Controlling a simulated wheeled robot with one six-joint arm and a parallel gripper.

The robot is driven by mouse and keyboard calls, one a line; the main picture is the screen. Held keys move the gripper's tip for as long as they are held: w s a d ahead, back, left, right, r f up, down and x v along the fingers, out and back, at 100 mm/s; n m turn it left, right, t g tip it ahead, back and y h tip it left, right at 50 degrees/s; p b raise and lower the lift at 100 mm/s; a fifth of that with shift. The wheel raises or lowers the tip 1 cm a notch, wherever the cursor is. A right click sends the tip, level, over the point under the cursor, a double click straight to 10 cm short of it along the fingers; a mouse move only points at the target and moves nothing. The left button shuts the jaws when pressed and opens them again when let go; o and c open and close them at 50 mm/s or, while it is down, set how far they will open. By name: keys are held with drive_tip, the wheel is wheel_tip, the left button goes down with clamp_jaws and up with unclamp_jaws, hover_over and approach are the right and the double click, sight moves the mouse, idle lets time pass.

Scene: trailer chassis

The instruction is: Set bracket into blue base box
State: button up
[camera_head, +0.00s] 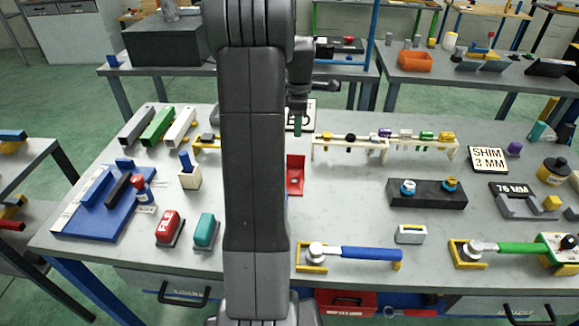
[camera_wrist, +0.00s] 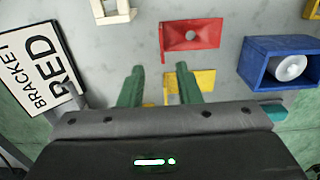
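A red bracket with a round hole (camera_wrist: 172,36) lies on the table in the wrist view, beyond my fingertips. A red bracket (camera_head: 295,180) also shows in the head view, just right of my arm. The blue base box (camera_wrist: 255,76) is at the right of the wrist view, with a white round part inside it; I cannot make it out in the head view. A yellow bracket (camera_wrist: 205,78) lies partly hidden behind my right finger. My gripper (camera_wrist: 160,73) is open and appears empty, its two green fingers apart. In the head view my gripper (camera_head: 298,122) is partly hidden by my arm.
A sign reading BRACKET RED (camera_wrist: 35,75) is left of my gripper. A cream rack (camera_head: 350,146) with several coloured parts stands at the right. Blue-handled (camera_head: 370,253) and green-handled (camera_head: 520,248) tools lie near the front edge. My arm hides the table's middle.

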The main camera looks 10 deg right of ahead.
sight(298, 157)
drive_tip(key=f+p, duration=0.1)
drive_tip(key=f, duration=0.7)
drive_tip(key=shift+s, duration=0.2)
drive_tip(key=shift+w+d+f+p, duration=0.1)
drive_tip(key=shift+f+p, duration=0.5)
drive_tip(key=shift+f, duration=1.6)
clamp_jaws()
